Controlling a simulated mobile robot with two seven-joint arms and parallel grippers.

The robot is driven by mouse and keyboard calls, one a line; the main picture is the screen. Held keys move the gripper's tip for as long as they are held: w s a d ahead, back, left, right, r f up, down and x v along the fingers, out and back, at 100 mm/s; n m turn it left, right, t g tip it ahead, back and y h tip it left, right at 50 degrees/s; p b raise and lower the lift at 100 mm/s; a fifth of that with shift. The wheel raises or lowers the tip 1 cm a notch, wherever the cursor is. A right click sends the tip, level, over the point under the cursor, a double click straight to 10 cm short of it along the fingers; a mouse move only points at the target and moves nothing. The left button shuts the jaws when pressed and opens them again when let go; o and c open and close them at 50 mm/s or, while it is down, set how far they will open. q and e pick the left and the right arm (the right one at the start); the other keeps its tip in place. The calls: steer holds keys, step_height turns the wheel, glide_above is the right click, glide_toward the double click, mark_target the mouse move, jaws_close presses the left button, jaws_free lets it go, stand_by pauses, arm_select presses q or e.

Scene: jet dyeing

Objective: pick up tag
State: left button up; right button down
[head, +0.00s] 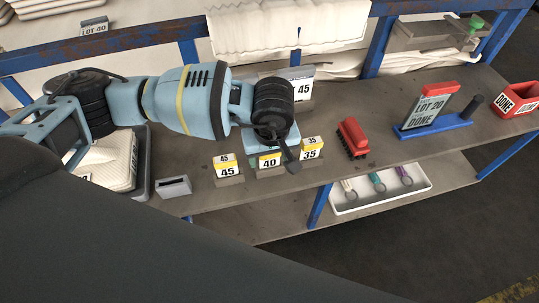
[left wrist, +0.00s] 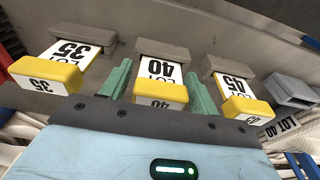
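Three yellow-topped white tags stand in grey holders along the shelf's front edge: tag 45 (head: 227,168), tag 40 (head: 269,161) and tag 35 (head: 311,150). In the left wrist view tag 35 (left wrist: 62,62) is at left, tag 40 (left wrist: 160,85) in the middle and tag 45 (left wrist: 236,92) at right. My left gripper (left wrist: 160,88) has its green fingers apart, one on each side of tag 40, with visible gaps to it. In the head view this gripper (head: 274,147) is at tag 40, partly hidden by my wrist. My right gripper is not in view.
An empty-looking grey holder (head: 174,187) stands left of the tags. A white tray (head: 420,184) is on the lower shelf.

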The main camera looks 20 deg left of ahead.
arm_select(q)
steer(key=c, duration=0.8)
steer(key=shift+r, duration=0.1)
step_height(320, 180, up, 10)
steer(key=shift+f, duration=0.1)
